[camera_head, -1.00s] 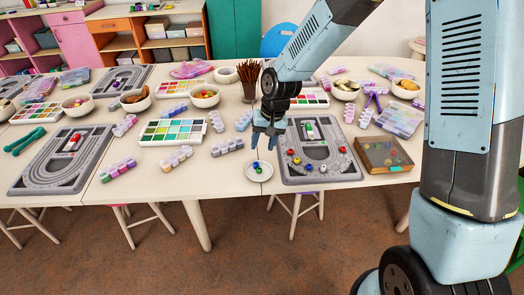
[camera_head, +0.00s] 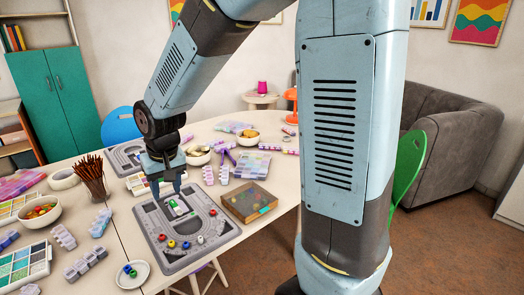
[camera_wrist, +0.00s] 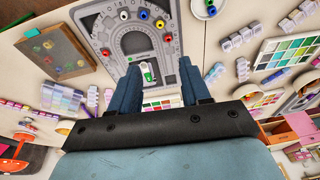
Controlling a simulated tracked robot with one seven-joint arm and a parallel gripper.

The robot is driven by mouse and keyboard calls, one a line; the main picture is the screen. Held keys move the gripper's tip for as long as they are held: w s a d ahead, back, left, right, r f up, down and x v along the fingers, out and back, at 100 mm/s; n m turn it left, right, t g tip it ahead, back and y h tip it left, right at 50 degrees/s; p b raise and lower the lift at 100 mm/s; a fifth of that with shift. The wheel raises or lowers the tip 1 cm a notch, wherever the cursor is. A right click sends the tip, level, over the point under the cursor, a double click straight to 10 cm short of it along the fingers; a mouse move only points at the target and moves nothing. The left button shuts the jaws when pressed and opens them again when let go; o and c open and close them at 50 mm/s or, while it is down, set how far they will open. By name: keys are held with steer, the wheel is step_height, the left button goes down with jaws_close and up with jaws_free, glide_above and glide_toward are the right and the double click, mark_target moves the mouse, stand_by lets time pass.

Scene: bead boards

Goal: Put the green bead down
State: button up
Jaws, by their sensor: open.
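My gripper (camera_head: 168,195) is open above the grey bead board (camera_head: 148,222), over its upper left part. In the wrist view its two fingers (camera_wrist: 158,88) stand apart with nothing held between them. A green bead (camera_head: 133,274) and a blue bead (camera_head: 126,268) lie on the small white saucer (camera_head: 120,281) left of the board.
A cup of brown sticks (camera_head: 93,190), bowls and bead trays crowd the left and back. The table's front edge runs close below the board.

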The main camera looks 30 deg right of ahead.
steer(key=s+d+r+m+t, duration=0.1)
steer(key=s+d+r, duration=0.6)
steer(key=s+d, duration=0.2)
steer(key=s+d+r+m+t+h, duration=0.1)
steer(key=s+d+r+t, duration=0.1)
steer(key=s+d+r, duration=0.5)
steer(key=s+d, duration=0.1)
steer(key=d, duration=0.1)
steer(key=shift+s+d, duration=0.35)
steer(key=shift+s, duration=0.05)
steer(key=shift+r, duration=0.1)
steer(key=shift+c, duration=0.4)
